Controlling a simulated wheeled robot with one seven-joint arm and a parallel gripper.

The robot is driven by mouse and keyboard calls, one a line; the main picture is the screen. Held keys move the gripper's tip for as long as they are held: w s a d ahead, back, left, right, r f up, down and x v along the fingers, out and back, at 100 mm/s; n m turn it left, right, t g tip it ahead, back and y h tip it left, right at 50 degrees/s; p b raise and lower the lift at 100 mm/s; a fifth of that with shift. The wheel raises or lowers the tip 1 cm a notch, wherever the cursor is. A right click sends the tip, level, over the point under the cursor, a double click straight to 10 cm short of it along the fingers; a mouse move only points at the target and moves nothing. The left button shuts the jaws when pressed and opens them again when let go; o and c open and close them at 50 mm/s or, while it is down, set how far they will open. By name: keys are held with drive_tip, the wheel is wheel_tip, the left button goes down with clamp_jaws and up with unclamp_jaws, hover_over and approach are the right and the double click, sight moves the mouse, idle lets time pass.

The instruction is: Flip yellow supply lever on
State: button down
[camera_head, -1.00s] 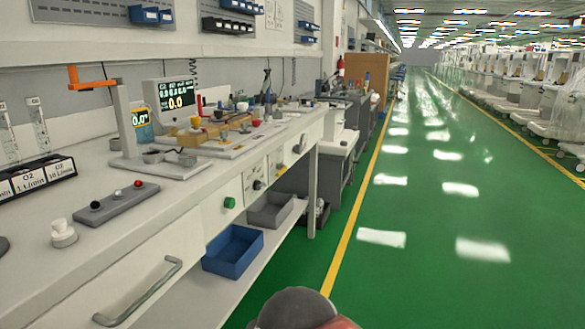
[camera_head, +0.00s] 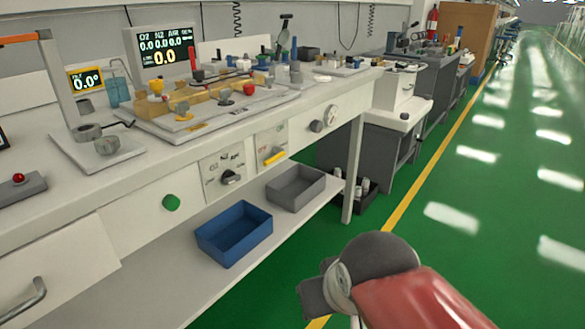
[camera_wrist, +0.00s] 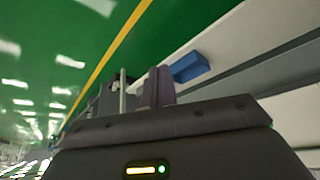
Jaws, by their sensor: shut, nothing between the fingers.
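The yellow supply lever (camera_head: 274,156) is a small yellow handle on a white panel on the bench front, right of a black selector knob (camera_head: 231,177). It looks slightly tilted, its right end higher. My gripper (camera_wrist: 158,86) shows in the wrist view with its two dark fingers together and nothing between them. In the head view my arm is at the lower right, out over the green floor and well apart from the lever. The lever cannot be made out in the wrist view.
Below are a blue bin (camera_head: 234,233) and a grey bin (camera_head: 296,188) on a low shelf. A bench leg (camera_head: 353,170) stands to the right. The floor right of the yellow line is clear.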

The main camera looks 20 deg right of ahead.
drive_tip(key=w+a+f+m+g+y+b, duration=0.1)
drive_tip(key=w+a+f+m+y+b, duration=0.2)
drive_tip(key=w+a+m+y, duration=0.25)
drive_tip(key=w+a+f+m+y+b, duration=0.25)
drive_tip(key=w+m+y, duration=0.3)
drive_tip(key=m, duration=0.35)
drive_tip(key=w+d+r+m+t+b, duration=0.2)
drive_tip(key=w+d+m+t, duration=0.9)
drive_tip(key=w+d+m, duration=0.3)
drive_tip(key=w+d, duration=0.1)
drive_tip(key=d, duration=0.1)
drive_tip(key=shift+d+t+y, duration=0.3)
drive_tip(key=shift+t+y, duration=0.1)
drive_tip(key=shift+w+a+r, duration=0.1)
